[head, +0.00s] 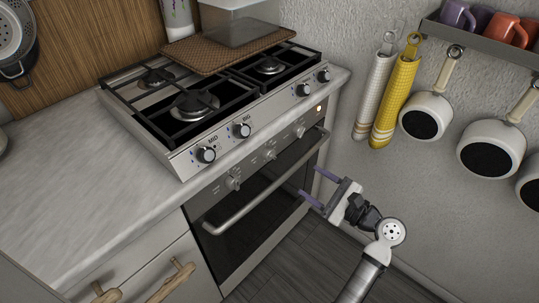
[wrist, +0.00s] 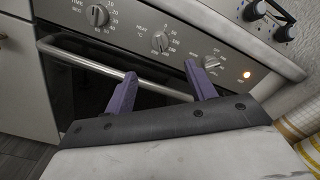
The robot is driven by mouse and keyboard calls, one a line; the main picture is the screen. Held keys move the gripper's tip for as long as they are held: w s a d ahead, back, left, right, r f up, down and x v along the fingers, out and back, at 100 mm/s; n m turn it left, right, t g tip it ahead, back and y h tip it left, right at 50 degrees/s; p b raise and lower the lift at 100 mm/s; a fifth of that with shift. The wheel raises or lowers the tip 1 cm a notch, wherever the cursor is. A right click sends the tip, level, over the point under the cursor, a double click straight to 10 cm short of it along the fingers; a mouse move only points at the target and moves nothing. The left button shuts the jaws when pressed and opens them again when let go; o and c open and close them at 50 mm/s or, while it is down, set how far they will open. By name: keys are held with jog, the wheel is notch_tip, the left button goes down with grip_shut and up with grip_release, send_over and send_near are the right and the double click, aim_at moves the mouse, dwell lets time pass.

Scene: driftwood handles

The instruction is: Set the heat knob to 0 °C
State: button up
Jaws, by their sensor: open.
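The heat knob (wrist: 160,42), a round silver knob marked "HEAT °C", is the middle one on the oven's front panel in the wrist view. It also shows small in the head view (head: 270,154). Its exact setting is too small to read. My gripper (wrist: 160,70) is open and empty, with two purple fingers pointing toward the oven. In the wrist view the heat knob appears between and beyond the fingertips, not touched. In the head view my gripper (head: 312,183) is to the right of the oven front, lower than the knob.
A time knob (wrist: 97,15) is left of the heat knob and another knob (wrist: 210,62) is right, near a lit orange light (wrist: 246,75). The oven handle bar (wrist: 100,66) runs below the knobs. White pans (head: 425,117) hang on the right wall.

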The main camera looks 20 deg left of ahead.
aim_at(273, 157)
jog(key=p+x, duration=0.2)
jog(key=x, duration=1.1)
jog(key=shift+a, duration=0.3)
jog(key=c, duration=0.9)
